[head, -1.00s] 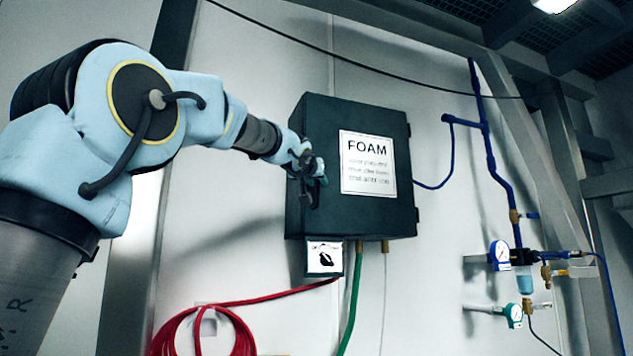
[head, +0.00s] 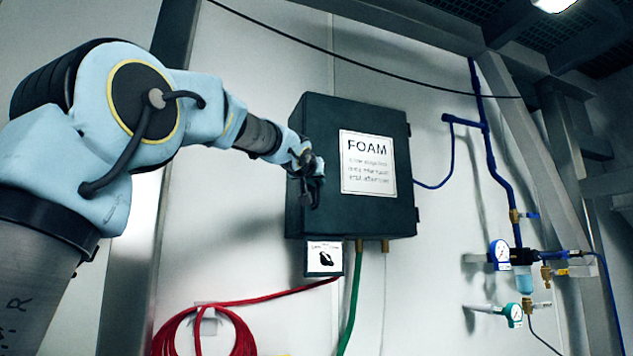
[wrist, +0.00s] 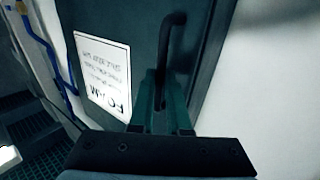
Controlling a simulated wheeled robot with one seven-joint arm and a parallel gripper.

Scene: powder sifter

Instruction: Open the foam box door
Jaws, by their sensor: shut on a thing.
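The foam box (head: 350,215) is a dark box on the white wall, with a white FOAM label (head: 368,163) on its door. The door looks shut in the head view. A dark bar handle (wrist: 171,45) stands on the door in the wrist view, near the door's edge. My gripper (head: 312,185) is at the left side of the door front. In the wrist view my gripper (wrist: 160,105) is shut on the handle's end, its dark green fingers on either side. The label also shows upside down in the wrist view (wrist: 103,75).
A red hose coil (head: 205,330) and a green hose (head: 352,300) are below. Blue pipes (head: 490,150) with gauges (head: 500,252) run at the right.

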